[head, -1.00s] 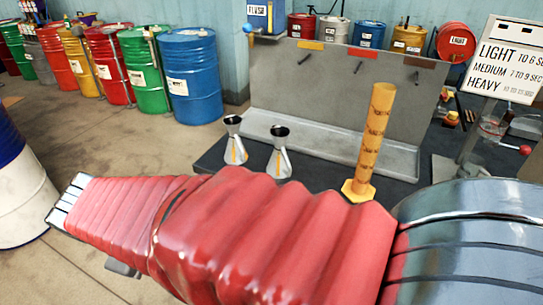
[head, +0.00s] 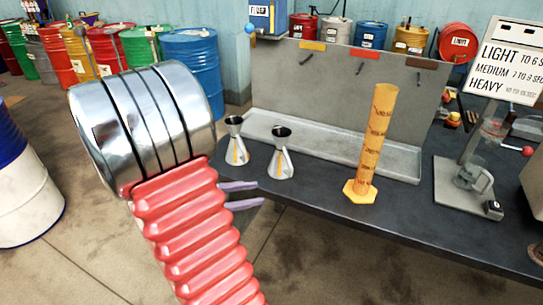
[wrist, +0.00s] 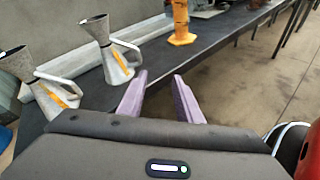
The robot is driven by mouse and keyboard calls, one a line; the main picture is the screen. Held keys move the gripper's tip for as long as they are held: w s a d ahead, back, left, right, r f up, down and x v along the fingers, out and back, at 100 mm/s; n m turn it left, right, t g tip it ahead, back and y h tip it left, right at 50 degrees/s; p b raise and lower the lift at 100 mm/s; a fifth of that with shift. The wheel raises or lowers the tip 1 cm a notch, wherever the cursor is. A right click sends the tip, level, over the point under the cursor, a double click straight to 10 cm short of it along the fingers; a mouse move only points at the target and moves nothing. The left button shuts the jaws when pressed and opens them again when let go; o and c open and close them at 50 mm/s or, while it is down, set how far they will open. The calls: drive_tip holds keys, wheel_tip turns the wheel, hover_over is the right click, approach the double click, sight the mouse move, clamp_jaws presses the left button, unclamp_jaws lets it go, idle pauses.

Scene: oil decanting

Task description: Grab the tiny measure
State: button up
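Two small metal measures with flared dark tops, handles and orange stripes stand upright on the dark bench. The left measure (head: 236,150) is slightly farther back than the right measure (head: 281,164). They look close in size; I cannot tell which is the tiny one. The wrist view shows the left measure (wrist: 52,97) and right measure (wrist: 116,66) on the left. My gripper (head: 260,193) has two purple fingers, open and empty, below and left of the right measure at the bench's front edge. The wrist view shows the gripper (wrist: 160,76) apart from both measures.
A tall orange graduated cylinder (head: 376,140) stands on the bench (head: 320,203) to the right. A grey upright panel (head: 340,90) with a tray ledge is behind. A stand with a glass vessel and a sign (head: 506,60) are farther right. Drums line the back left.

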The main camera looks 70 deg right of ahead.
sight(289, 174)
drive_tip(key=d+f+n+h, duration=0.1)
drive_tip(key=d, duration=0.1)
drive_tip(key=d+f+n+h, duration=0.1)
drive_tip(key=d+n, duration=0.1)
drive_tip(key=d, duration=0.1)
drive_tip(key=s+d+f+n+h, duration=0.1)
drive_tip(key=d, duration=0.2)
drive_tip(key=shift+d+f+n+g+h, duration=0.15)
drive_tip(key=shift+f+n+g+h, duration=0.25)
drive_tip(key=shift+x, duration=4.35)
drive_tip(key=shift+s, duration=0.1)
drive_tip(key=shift+x, duration=2.55)
